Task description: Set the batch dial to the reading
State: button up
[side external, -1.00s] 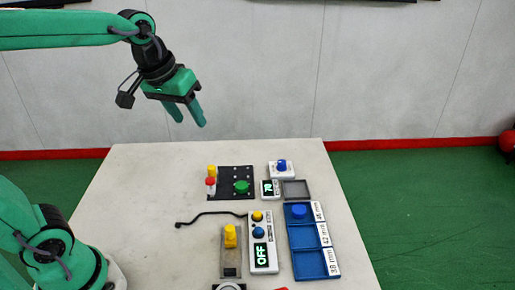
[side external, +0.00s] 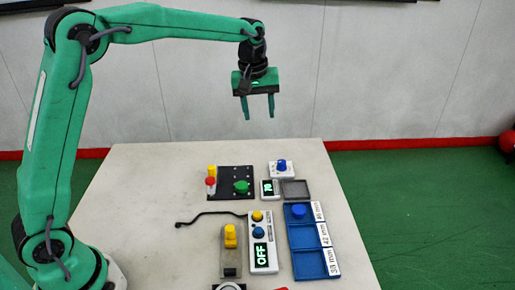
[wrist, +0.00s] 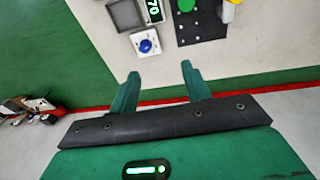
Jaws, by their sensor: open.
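A blue dial knob (side external: 282,164) sits on a white base (side external: 290,175) at the back right of the table; the blue knob also shows in the wrist view (wrist: 145,46). Next to it is a small display (side external: 268,187) that reads 70, also visible in the wrist view (wrist: 154,10). My gripper (side external: 259,117) is open and empty. It hangs in the air well above the table's back part, pointing down. In the wrist view its fingertips (wrist: 160,71) lie just below the blue knob in the picture, with nothing between them.
A grey tray (side external: 306,189) adjoins the display. A black plate (side external: 225,193) holds green, yellow and red-topped pieces. A white unit (side external: 262,265) reads OFF. A blue rack (side external: 302,237) has millimetre labels. A yellow-topped fixture (side external: 230,262) stands left. The table's left is clear.

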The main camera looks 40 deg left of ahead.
aim_at(282, 161)
jog(key=w+f+n, duration=0.1)
jog(key=w+f, duration=0.1)
jog(key=f, duration=0.2)
jog(key=w+d+f+n+g, duration=0.1)
jog(key=w+f, duration=0.2)
jog(key=f, duration=0.1)
jog(key=w+f+n, duration=0.1)
jog(key=w+f, duration=0.2)
jog(key=shift+w+d+f, duration=0.25)
jog(key=shift+d+f, duration=0.15)
jog(key=shift+w+d+f+n+g, duration=0.1)
jog(key=shift+w+f+n+g, duration=0.15)
jog(key=shift+f, duration=0.3)
jog(key=shift+f, duration=3.9)
jog(key=c, duration=1)
